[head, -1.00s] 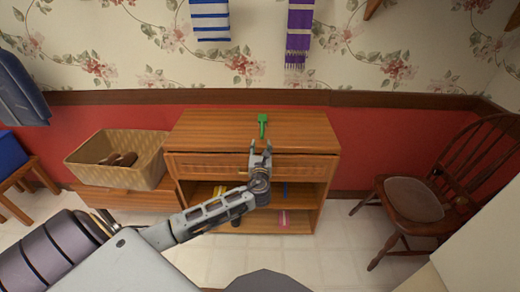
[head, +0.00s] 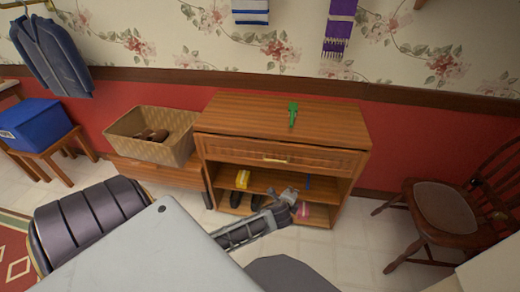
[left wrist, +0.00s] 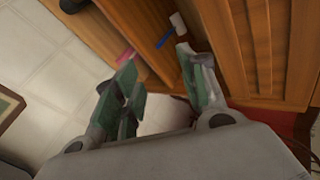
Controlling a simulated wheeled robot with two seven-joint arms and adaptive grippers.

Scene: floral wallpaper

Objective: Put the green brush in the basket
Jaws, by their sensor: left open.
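The green brush (head: 293,114) lies on top of the wooden cabinet, near the middle. The woven basket (head: 188,140) stands on a low wooden bench left of the cabinet, with brown shoes inside. My left gripper (head: 290,200) is low in front of the cabinet's open shelves, below the drawer and well below the brush. In the left wrist view its two fingers (left wrist: 157,62) are spread with nothing between them. The brush is not visible in that view. My right gripper is not in view.
The cabinet (head: 225,116) has a shut drawer (head: 265,157) and shelves with a yellow item (head: 242,179), dark shoes and a pink item (head: 303,209). A wooden chair (head: 440,235) stands right. A blue box (head: 38,125) sits on a stool at left. Floor between cabinet and chair is clear.

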